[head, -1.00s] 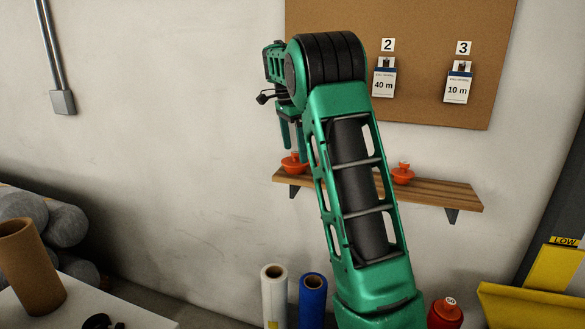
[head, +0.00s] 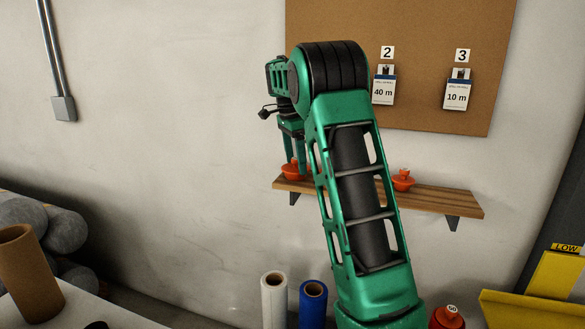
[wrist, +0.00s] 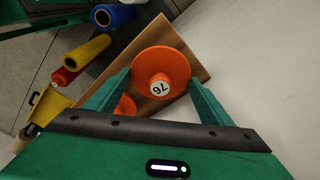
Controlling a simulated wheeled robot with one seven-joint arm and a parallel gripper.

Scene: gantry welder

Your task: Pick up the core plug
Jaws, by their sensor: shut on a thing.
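An orange core plug (head: 290,174) sits at the left end of a wooden shelf (head: 430,195) on the wall. In the wrist view it is a round orange disc (wrist: 176,58) with a white label that seems to read 76. My gripper (head: 295,165) points down over this plug and is shut on it, one green finger on each side. The plug appears still at shelf level; I cannot tell whether it touches the wood. A second orange plug (head: 402,180) stands further right on the shelf and partly shows in the wrist view (wrist: 125,105).
A corkboard (head: 440,110) with tags 2 and 3 hangs above the shelf. White (head: 274,300) and blue (head: 313,305) rolls stand below it. A red bottle-like object (head: 446,318) and a yellow bin (head: 535,308) are at lower right.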

